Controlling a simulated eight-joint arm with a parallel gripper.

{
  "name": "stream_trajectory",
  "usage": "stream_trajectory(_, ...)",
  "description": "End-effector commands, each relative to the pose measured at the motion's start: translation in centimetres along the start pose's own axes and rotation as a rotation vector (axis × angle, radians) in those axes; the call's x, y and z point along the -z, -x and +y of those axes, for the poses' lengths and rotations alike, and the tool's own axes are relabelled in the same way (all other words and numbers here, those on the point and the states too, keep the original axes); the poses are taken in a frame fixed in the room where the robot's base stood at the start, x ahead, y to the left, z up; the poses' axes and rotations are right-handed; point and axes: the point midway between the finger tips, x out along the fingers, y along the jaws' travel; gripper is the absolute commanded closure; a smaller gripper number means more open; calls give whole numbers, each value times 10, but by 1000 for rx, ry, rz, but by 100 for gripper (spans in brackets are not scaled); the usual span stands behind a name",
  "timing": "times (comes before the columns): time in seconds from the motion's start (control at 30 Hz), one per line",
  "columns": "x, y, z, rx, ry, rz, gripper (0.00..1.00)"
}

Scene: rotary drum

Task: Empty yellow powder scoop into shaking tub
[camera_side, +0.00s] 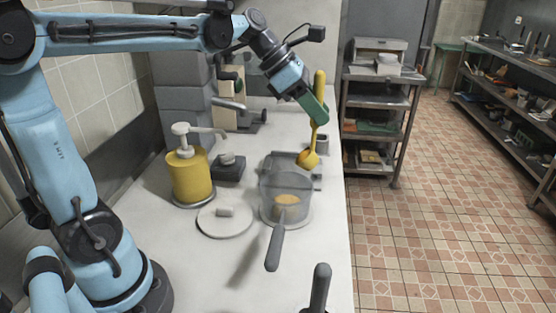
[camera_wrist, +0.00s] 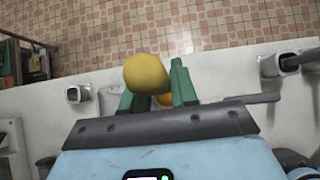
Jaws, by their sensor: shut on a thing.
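My gripper (camera_side: 314,107) is shut on the yellow scoop (camera_side: 308,158), with green fingers around its upright handle. The scoop hangs handle up, its bowl low, above and just behind the right rim of the grey see-through tub (camera_side: 272,187). Some tan-yellow powder (camera_side: 287,200) shows inside the tub. In the wrist view the scoop's rounded yellow handle end (camera_wrist: 147,74) shows between the green fingers, and it hides most of the bowl. I cannot tell whether the bowl holds powder.
A yellow pump bottle (camera_side: 188,175) stands left of the tub, with a white round plate (camera_side: 226,219) in front of it. A grey handle (camera_side: 275,247) sticks out in front of the tub. The counter's right edge is close to the scoop; a shelf cart (camera_side: 376,125) stands beyond.

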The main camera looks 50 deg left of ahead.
Motion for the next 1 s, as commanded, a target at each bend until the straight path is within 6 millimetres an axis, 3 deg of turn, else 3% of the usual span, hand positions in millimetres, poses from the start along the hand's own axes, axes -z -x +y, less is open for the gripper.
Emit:
stream_trajectory(0.6, 29, 31, 1, 0, 3, -313, 100)
stream_trajectory(1.0, 33, 36, 0, 0, 0, -370, 100)
